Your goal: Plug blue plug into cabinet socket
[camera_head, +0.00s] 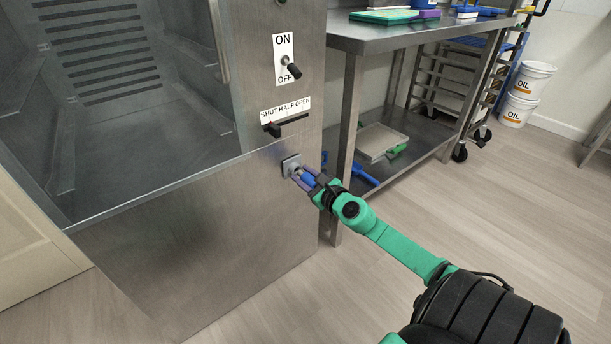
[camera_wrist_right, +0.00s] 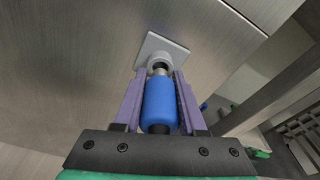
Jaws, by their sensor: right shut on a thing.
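The steel cabinet (camera_head: 200,240) fills the left of the head view. Its grey square socket (camera_head: 291,164) is on the front, below the "SHUT HALF OPEN" lever; the socket also shows in the right wrist view (camera_wrist_right: 172,52). My right gripper (camera_head: 306,179) is shut on the blue plug (camera_head: 310,181), with its purple fingers on either side of the plug's body (camera_wrist_right: 160,102). The plug's metal tip is at the socket's round opening and lines up with it. I cannot tell how deep the tip sits. My left gripper is not in view.
The cabinet has an ON/OFF switch (camera_head: 289,69) and a black lever (camera_head: 285,124) above the socket. A steel table (camera_head: 400,37) with a lower shelf stands just right of the cabinet. Oil buckets (camera_head: 531,80) and a rack stand farther back. The floor at right is clear.

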